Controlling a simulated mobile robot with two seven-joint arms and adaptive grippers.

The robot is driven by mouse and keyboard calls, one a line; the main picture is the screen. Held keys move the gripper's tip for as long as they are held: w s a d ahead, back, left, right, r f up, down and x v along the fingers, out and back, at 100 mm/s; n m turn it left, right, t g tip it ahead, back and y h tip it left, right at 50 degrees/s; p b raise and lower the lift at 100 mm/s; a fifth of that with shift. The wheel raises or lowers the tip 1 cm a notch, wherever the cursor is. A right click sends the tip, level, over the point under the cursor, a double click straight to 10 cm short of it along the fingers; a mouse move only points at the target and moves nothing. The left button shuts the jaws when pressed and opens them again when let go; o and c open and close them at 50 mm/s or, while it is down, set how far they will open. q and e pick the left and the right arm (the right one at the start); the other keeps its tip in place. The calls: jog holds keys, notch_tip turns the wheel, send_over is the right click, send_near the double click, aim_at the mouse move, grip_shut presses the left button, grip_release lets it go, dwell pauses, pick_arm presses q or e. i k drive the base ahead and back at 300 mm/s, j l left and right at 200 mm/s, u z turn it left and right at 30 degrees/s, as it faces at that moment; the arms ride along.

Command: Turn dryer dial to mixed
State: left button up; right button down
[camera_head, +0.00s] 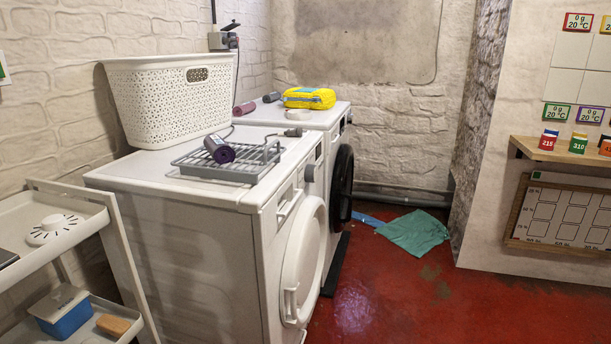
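Two white front-loading machines stand side by side along the left wall. I cannot tell which machine is the dryer. Both fronts are seen at a steep angle, so dial markings and settings cannot be read. Neither of my grippers is in view.
A yellow pack (309,98) lies on the far one. A white shelf cart (50,250) stands at left. A green cloth (413,232) lies on the mostly clear red floor (440,300).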

aim_at(311, 174)
jog(key=i+l, duration=0.15)
jog(key=l, duration=0.25)
jog(key=i+l, duration=0.15)
jog(key=l, duration=0.2)
jog(key=i+l+u, duration=0.1)
jog(key=l, duration=0.3)
jog(key=i+l, duration=0.15)
jog(key=l, duration=0.25)
jog(key=i+l, duration=0.1)
jog(key=l, duration=0.3)
